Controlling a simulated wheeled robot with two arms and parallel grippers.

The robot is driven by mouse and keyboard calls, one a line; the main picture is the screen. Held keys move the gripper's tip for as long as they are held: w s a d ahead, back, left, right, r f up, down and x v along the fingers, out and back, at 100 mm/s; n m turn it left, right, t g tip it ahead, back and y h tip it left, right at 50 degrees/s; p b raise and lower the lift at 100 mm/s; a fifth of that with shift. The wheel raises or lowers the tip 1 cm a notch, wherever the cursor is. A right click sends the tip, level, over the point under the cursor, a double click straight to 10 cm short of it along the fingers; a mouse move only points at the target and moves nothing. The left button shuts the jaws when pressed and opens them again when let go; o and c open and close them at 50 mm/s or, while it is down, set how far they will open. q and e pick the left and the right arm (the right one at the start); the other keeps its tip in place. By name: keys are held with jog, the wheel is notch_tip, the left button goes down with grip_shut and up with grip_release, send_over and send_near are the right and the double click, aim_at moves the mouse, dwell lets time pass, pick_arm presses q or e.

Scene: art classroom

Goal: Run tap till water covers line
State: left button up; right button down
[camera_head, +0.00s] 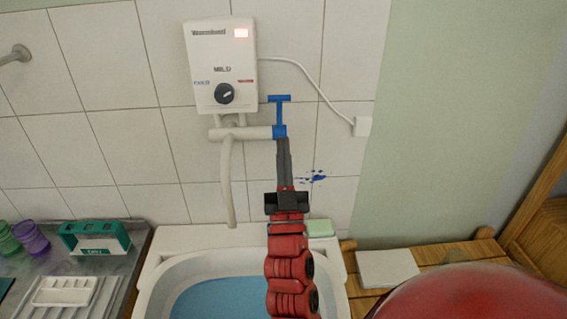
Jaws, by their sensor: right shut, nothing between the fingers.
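The blue tap (279,112) sticks up from the right end of a white pipe under the wall heater. Its crossbar is on top. My right gripper (283,142) is shut and empty, with its tips at or just in front of the tap's blue base; contact cannot be told. The curved white spout (228,185) hangs down over the back of the white basin (158,272). No stream shows below the spout. Blue water (225,300) lies in the basin. No fill line can be made out. My left gripper is not in view.
The white heater (222,75) has a lit red panel and a dark dial. Green soap (320,228) sits on the basin's back rim. Left of the basin are a green holder (95,238), cups and a white tray (65,291). A white pad (387,267) lies on wood at right.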

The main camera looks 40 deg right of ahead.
aim_at(279, 99)
jog(key=shift+w+d+r+p, duration=0.2)
jog(key=shift+w+d+r, duration=0.55)
jog(key=shift+w, duration=0.55)
jog(key=shift+w+d+r+p, duration=0.25)
jog(key=shift+w+d+r, duration=0.3)
jog(key=shift+w+d, duration=0.55)
jog(key=shift+w+d+r+p, duration=0.2)
jog(key=shift+w+d+r, duration=0.4)
jog(key=shift+w, duration=0.9)
jog(key=w+b, duration=0.1)
jog(key=b, duration=0.2)
jog(key=shift+w+d, duration=0.15)
jog(key=shift+d, duration=0.25)
jog(key=shift+r, duration=0.4)
